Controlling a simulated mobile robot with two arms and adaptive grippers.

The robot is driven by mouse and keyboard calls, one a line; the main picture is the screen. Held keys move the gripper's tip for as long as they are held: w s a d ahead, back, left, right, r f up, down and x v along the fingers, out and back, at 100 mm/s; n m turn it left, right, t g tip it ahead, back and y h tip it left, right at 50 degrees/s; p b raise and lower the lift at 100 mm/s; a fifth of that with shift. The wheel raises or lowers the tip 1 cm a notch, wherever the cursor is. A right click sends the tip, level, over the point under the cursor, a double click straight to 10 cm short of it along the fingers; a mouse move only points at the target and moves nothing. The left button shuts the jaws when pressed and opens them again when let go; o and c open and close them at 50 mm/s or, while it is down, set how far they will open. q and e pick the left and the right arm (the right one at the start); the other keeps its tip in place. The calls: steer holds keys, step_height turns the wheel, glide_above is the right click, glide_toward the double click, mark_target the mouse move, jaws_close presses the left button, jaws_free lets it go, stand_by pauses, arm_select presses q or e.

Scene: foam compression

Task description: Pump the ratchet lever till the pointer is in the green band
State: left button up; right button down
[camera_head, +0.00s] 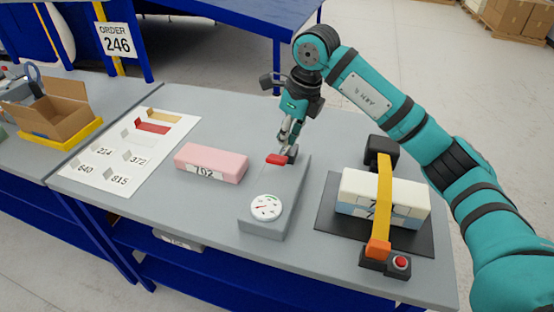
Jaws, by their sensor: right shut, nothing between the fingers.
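The ratchet device is a grey box (262,226) on the table, with a round white dial (265,207) on its near end. The dial has a green band at its upper right and a red pointer that looks to lie outside the green, toward the lower left. A lever with a red grip (276,159) sits at the far end of the box. My right gripper (289,148) is shut and empty, pointing down right at the lever; whether it touches the red grip I cannot tell. My left gripper is not in view.
A pink block (211,163) labelled 702 lies left of the device. Right, a yellow strap (384,200) crosses a white and blue foam block (354,189) on a black mat (326,220), near a red button (401,262). A white labelled sheet (105,190) and a cardboard box (52,113) are left.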

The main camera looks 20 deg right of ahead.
mark_target(278, 158)
steer(key=b+x, duration=0.2)
steer(key=x, duration=0.3)
